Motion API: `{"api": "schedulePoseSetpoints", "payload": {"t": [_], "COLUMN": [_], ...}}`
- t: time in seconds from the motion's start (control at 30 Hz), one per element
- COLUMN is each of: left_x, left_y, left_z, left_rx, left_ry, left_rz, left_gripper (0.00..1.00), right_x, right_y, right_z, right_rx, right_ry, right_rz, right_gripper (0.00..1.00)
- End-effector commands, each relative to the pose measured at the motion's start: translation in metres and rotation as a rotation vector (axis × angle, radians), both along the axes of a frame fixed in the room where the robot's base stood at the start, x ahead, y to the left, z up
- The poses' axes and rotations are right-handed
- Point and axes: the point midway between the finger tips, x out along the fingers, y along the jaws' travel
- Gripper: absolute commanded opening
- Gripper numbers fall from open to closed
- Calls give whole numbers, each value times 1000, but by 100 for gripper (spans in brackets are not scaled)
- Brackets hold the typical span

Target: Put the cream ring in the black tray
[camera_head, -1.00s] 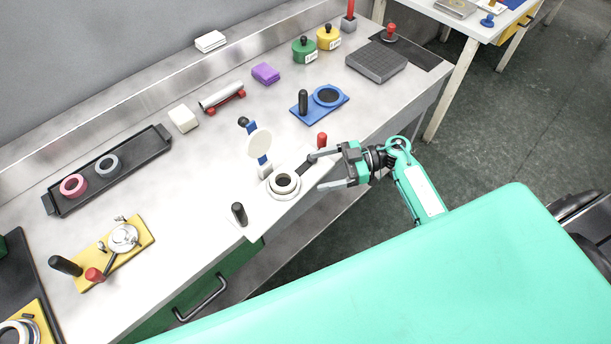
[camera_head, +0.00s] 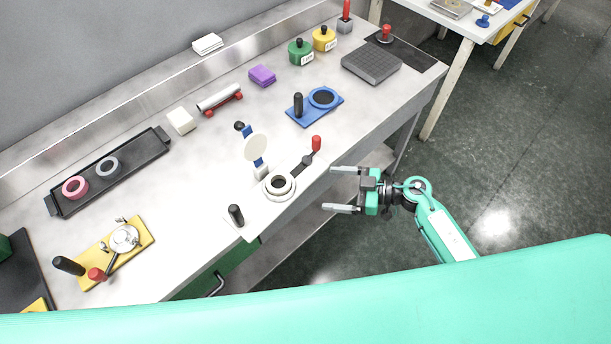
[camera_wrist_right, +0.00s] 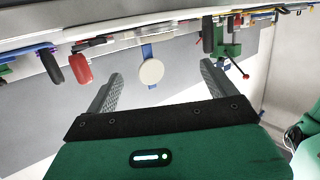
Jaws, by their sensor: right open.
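A cream ring (camera_head: 278,185) appears to sit in a pale round fixture near the front edge of the workbench, with a dark centre inside it. The black tray (camera_head: 133,160) lies at the left of the bench, with a pink ring (camera_head: 75,187) and a grey ring (camera_head: 108,167) in its near-left part. My right gripper (camera_head: 331,188) is open and empty, past the bench's front edge and to the right of the cream ring, apart from it. In the right wrist view its fingers (camera_wrist_right: 161,74) are spread with nothing between them. My left gripper is not in view.
A red-handled lever (camera_head: 316,143) and an upright pale disc (camera_head: 256,147) stand close to the fixture. A black knob (camera_head: 236,214) stands left of it. A yellow plate (camera_head: 140,236) with a clamp lies in front of the tray. Bench between fixture and tray is mostly clear.

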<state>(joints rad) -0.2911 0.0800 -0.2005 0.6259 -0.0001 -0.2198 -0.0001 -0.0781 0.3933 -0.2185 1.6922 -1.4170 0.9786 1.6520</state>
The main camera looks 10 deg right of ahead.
Motion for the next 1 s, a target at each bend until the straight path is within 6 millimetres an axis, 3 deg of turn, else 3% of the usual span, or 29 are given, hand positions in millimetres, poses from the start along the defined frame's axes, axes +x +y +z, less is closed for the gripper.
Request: {"api": "schedulePoseSetpoints", "payload": {"t": [0.5,0.77,1.0], "left_x": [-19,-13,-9], "left_y": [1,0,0], "left_z": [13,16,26], "left_rx": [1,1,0], "left_ry": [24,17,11], "left_rz": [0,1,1], "left_gripper": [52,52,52], "right_x": [25,31,45], "right_y": [75,89,115], "right_z": [-13,-17,-21], "right_rx": [3,1,4], "right_ry": [0,-1,0], "right_rz": [-7,-6,-6], "right_gripper": [89,89,89]}}
